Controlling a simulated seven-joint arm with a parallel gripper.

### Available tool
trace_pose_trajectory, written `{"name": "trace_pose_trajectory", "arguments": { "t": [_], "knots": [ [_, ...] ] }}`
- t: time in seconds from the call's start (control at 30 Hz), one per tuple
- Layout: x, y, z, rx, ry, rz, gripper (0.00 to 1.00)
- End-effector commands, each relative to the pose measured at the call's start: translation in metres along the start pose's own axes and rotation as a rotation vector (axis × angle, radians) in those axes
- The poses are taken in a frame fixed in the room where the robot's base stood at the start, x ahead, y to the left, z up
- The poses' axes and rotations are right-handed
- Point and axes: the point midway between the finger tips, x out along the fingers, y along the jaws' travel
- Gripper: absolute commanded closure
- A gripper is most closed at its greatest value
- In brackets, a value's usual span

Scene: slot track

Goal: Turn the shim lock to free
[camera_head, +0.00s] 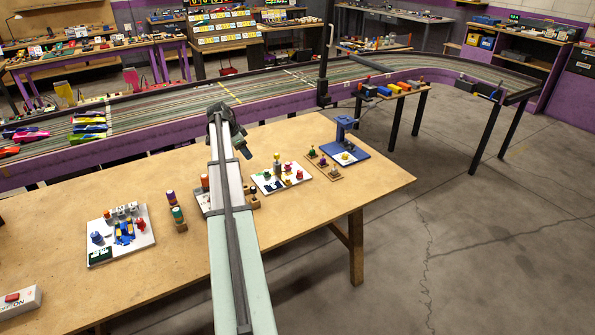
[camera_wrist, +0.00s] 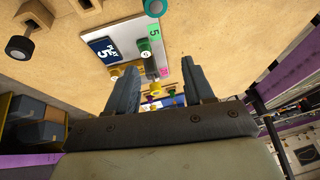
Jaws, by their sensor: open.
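My gripper (camera_wrist: 159,64) is open and empty in the wrist view, its two dark fingers apart over a white plate (camera_wrist: 126,40). A yellow piece (camera_wrist: 155,88) shows between the fingers. I cannot tell for sure which part is the shim lock, or how it is turned. In the head view my gripper end (camera_head: 238,143) is above the bench, with its fingers hard to make out. My arm hides part of a white plate there.
The wooden bench (camera_head: 330,230) also bears a left plate (camera_head: 148,238), a right plate (camera_head: 300,180), small coloured pegs (camera_head: 178,215) and a blue press (camera_head: 362,150). A purple-sided slot track (camera_head: 250,112) runs behind. The front right of the bench is clear.

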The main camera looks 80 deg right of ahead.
Motion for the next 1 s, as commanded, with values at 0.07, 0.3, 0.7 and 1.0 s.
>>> {"name": "trace_pose_trajectory", "arguments": {
  "t": [0.07, 0.3, 0.7, 1.0],
  "knots": [
    [0.011, 0.017, -0.04, 0.053, -0.001, 0.056, 0.48],
    [0.028, 0.06, -0.115, 0.161, -0.011, 0.176, 0.48],
    [0.049, 0.079, -0.135, 0.193, -0.016, 0.214, 0.48],
    [0.1, 0.09, -0.134, 0.193, -0.016, 0.215, 0.48]
  ]
}}
